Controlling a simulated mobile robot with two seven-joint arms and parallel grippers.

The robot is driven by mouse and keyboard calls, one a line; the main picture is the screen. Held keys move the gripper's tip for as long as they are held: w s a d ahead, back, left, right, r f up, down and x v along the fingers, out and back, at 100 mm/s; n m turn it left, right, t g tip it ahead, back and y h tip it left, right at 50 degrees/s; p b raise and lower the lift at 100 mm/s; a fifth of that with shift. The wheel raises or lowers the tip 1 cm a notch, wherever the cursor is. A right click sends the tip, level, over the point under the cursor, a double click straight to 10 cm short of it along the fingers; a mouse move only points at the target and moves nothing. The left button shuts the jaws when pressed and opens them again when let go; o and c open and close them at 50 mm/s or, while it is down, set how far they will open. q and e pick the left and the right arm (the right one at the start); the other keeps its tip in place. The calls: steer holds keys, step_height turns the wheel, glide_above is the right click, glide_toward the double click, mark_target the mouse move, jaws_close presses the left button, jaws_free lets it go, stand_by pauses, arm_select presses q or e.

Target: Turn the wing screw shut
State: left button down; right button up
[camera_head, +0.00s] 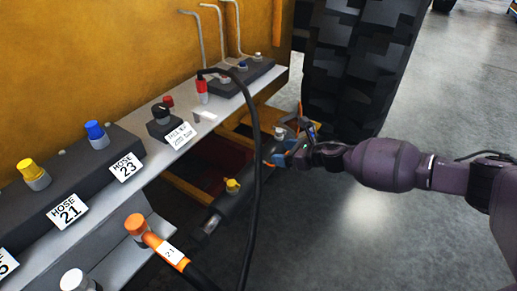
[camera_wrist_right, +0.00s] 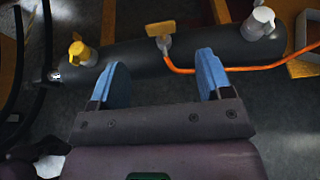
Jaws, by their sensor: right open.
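The orange wing screw (camera_wrist_right: 161,29) stands on top of a dark cylinder (camera_wrist_right: 125,60), its flat wing seen broadside in the right wrist view. An orange cord (camera_wrist_right: 205,69) runs from near its base to the right. My right gripper (camera_wrist_right: 168,75) is open, its two blue fingers apart on either side of the screw's line, with nothing between them. In the head view my right gripper (camera_head: 284,154) is low beside the far part of the cylinder (camera_head: 212,212) and hides most of the screw. I cannot tell whether the screw is fully down. My left gripper is not in view.
On the cylinder, a yellow fitting (camera_wrist_right: 80,50) stands left and a white one (camera_wrist_right: 260,22) right of the screw. A black hose (camera_head: 256,150) hangs in front of the shelf (camera_head: 150,180). A big tyre (camera_head: 350,70) stands behind. Open floor (camera_head: 400,225) lies right.

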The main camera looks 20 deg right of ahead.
mark_target(258, 150)
steer(key=b+x, duration=0.1)
steer(key=x, duration=0.5)
steer(key=b+x, duration=0.1)
steer(key=x, duration=0.2)
steer(key=shift+w+a+f+b, duration=0.1)
steer(key=shift+f+b, duration=0.2)
steer(key=shift+f, duration=0.1)
steer(key=shift+w+a+f, duration=0.1)
steer(key=shift+w+a, duration=0.3)
steer(key=shift+w, duration=0.1)
steer(key=c, duration=0.9)
